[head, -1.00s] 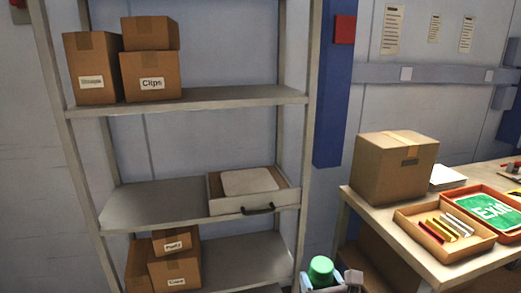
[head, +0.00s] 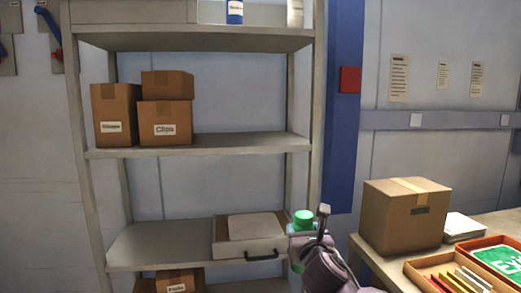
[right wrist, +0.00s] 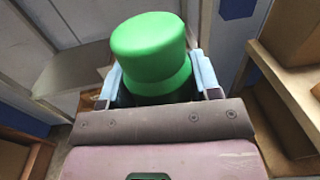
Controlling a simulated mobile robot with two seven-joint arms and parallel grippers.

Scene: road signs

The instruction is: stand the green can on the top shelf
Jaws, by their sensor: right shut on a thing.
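The green can (head: 303,217) is held in my right gripper (head: 301,229), in front of the shelf's right post in the head view. In the right wrist view the can (right wrist: 150,50) stands up between the two light blue finger pads of the right gripper (right wrist: 158,85), which is shut on it. The top shelf (head: 200,40) shows at the upper edge of the head view, well above the can. A blue can (head: 235,11) and a whitish can (head: 295,12) stand on its right part. My left gripper is not in view.
Cardboard boxes (head: 165,123) stand on the shelf below the top one. A drawer-like tray (head: 250,240) lies on a lower shelf. A table with a large cardboard box (head: 403,217) and trays (head: 490,255) is at the right.

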